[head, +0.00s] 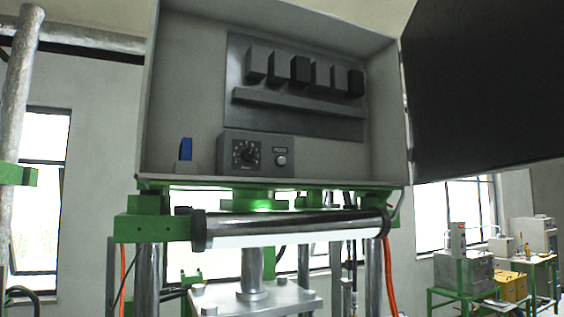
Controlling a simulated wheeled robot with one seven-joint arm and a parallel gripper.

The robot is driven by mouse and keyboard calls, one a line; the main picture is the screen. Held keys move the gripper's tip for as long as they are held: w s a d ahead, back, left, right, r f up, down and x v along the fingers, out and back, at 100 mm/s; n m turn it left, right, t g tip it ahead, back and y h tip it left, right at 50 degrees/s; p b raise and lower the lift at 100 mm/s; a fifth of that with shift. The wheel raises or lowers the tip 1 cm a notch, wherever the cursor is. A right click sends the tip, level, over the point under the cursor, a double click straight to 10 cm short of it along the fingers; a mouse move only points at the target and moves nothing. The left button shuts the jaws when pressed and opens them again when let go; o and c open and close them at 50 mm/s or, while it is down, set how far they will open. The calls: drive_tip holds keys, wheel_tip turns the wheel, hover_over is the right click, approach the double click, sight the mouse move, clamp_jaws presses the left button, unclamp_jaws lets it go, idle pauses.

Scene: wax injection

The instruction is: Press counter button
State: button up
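An open grey control cabinet (190,90) fills the upper middle of the head view. Low inside it is a grey panel box (262,167) with a black round dial (246,153) at its left. Right of the dial is a small pale round button (281,160) under a label too small to read surely. Which of these is the counter button I cannot tell for certain. My gripper is not in view, and nothing covers the panel.
The dark cabinet door (485,85) stands open to the right. A blue switch (186,149) is left of the panel box. Several block-shaped components (300,70) sit above. A horizontal metal cylinder (290,224) and a green frame (150,228) lie below the cabinet.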

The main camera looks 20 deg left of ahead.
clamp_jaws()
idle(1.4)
